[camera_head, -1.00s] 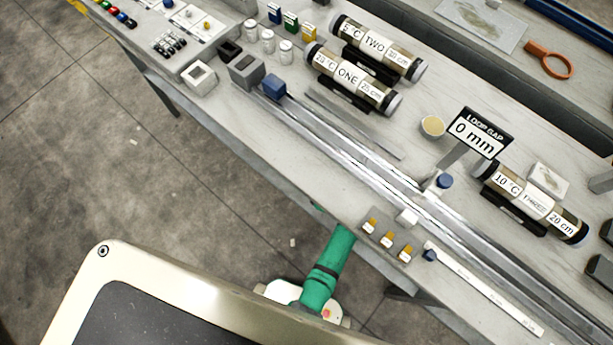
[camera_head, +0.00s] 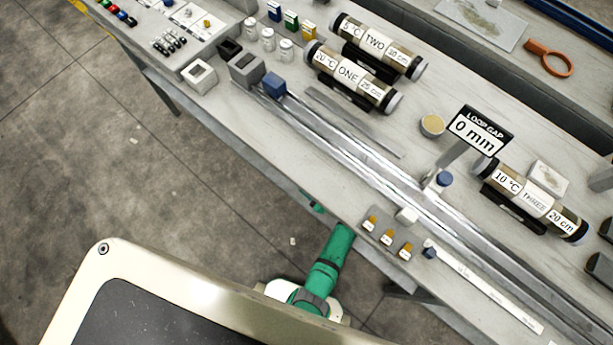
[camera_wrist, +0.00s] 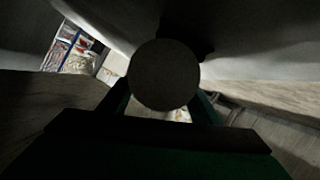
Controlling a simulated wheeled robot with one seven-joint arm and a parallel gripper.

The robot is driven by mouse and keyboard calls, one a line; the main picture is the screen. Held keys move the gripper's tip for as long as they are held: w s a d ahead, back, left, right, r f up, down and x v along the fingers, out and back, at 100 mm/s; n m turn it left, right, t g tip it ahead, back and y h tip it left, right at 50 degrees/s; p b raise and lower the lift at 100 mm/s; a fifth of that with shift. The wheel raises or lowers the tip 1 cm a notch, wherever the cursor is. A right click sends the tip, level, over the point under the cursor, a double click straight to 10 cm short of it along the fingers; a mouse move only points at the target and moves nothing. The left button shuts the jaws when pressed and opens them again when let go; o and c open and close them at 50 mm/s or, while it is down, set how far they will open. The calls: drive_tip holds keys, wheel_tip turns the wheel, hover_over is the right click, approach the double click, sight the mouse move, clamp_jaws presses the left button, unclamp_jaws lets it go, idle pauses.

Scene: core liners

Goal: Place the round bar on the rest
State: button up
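In the head view my green arm (camera_head: 330,262) reaches up to the bench's front edge, and its end goes out of sight there. A small green piece (camera_head: 313,204) shows at that edge, perhaps part of my gripper. In the wrist view my gripper (camera_wrist: 164,105) shows as two green fingers with a dark round disc (camera_wrist: 164,75) between them. The disc may be the end of the round bar, seen end-on; the dim picture does not show whether the fingers touch it. I cannot tell which part on the bench is the rest. A thin grey strip (camera_head: 352,121) lies near core ONE.
Long metal rails (camera_head: 350,160) run along the bench, with a grey block (camera_head: 246,68) and blue block (camera_head: 274,84) at their upper-left end. Labelled cores ONE (camera_head: 352,76), TWO (camera_head: 378,46) and THREE (camera_head: 532,200) lie behind. A "0 mm" sign (camera_head: 480,131) stands between them.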

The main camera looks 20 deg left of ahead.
drive_tip(key=shift+o, duration=1.1)
drive_tip(key=shift+d+r, duration=0.1)
